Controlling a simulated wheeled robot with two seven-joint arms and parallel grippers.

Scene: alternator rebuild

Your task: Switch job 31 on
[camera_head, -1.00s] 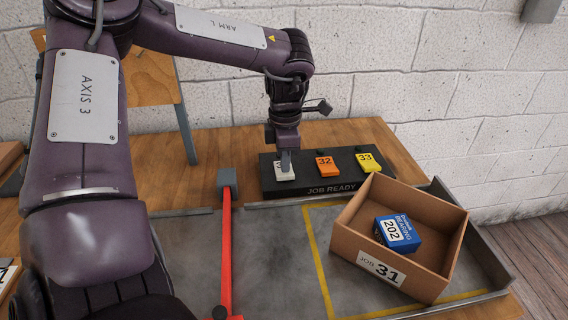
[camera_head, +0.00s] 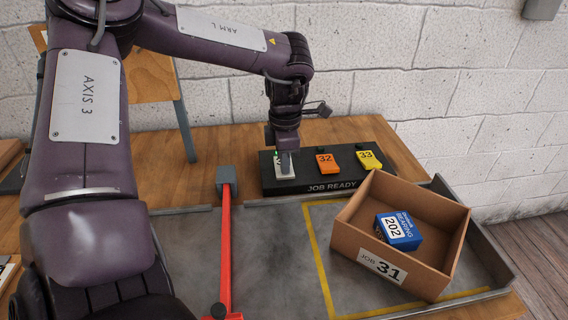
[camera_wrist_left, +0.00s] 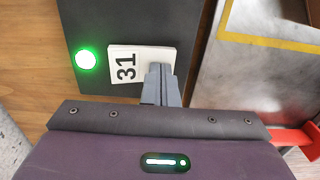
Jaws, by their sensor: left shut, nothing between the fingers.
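The white switch marked 31 (camera_head: 285,173) is at the left end of the black JOB READY panel (camera_head: 330,186). It also shows in the wrist view (camera_wrist_left: 125,66). My left gripper (camera_head: 285,163) points down with its fingers shut and empty. In the wrist view its fingertips (camera_wrist_left: 161,72) are over the unnumbered end of the switch and seem to touch it. A round lamp (camera_wrist_left: 86,60) beside the switch glows green. My right gripper is not in view.
Orange switch 32 (camera_head: 326,164) and yellow switch 33 (camera_head: 368,160) sit to the right, their lamps unlit. A cardboard box labelled JOB 31 (camera_head: 421,277) holds a blue bearing box (camera_head: 399,231). A red bar (camera_head: 226,250) lies left of the yellow-marked area.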

